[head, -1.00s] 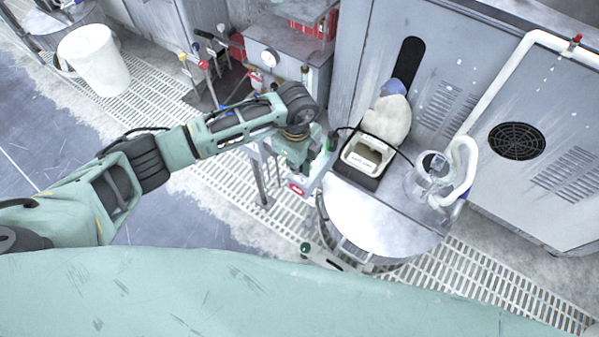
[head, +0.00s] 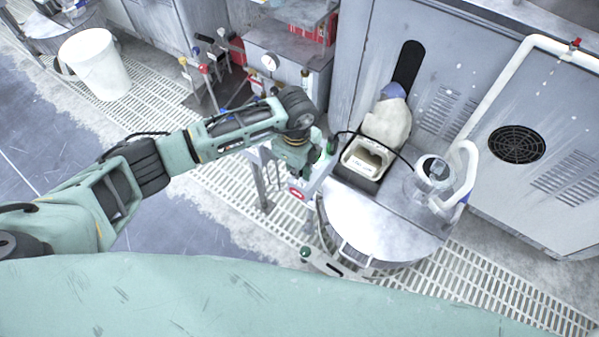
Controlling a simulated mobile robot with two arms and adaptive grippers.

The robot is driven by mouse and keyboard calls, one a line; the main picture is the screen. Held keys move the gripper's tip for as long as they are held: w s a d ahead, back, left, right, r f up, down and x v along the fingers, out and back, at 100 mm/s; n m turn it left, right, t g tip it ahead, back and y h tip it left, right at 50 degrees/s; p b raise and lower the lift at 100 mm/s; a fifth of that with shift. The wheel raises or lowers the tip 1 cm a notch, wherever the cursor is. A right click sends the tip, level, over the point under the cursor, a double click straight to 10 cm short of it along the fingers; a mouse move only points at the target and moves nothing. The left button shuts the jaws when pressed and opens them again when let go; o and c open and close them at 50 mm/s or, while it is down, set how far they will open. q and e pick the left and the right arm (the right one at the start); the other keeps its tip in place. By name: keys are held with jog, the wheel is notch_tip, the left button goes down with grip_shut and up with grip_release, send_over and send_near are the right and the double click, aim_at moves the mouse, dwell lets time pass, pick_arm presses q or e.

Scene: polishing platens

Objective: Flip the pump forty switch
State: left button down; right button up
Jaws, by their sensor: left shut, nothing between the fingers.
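My left gripper (head: 297,160) points down beside a narrow grey post panel, left of the round polishing platen (head: 385,225). It is shut and empty, and its fingertips are partly hidden by the wrist above them. The panel carries a red and white oval mark (head: 296,193) just below the gripper and a green part (head: 331,147) to its right. I cannot read any pump label, so I cannot tell which part is the pump forty switch. Whether the fingers touch the panel is unclear. My right gripper is out of view.
A cream-rimmed box (head: 368,158), a cloth-like bundle (head: 388,122) and a clear jug (head: 428,180) stand at the platen. A grey cabinet with a gauge (head: 269,62) is behind my wrist. A white bucket (head: 95,62) stands far left. Open floor lies left.

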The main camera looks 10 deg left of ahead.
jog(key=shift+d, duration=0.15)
pick_arm(q)
jog(key=shift+f, duration=0.35)
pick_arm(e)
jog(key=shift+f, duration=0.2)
pick_arm(q)
jog(key=shift+f+b, duration=0.3)
jog(key=shift+b, duration=0.15)
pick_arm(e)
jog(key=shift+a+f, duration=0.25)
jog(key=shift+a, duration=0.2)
pick_arm(q)
jog(key=shift+f+b, duration=0.6)
jog(key=shift+f, duration=0.3)
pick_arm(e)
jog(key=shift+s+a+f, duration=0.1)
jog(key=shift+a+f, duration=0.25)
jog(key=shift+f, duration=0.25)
pick_arm(q)
jog(key=shift+f+b, duration=0.7)
jog(key=shift+f, duration=0.3)
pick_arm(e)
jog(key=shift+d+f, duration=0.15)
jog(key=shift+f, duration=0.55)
pick_arm(q)
jog(key=shift+r, duration=0.1)
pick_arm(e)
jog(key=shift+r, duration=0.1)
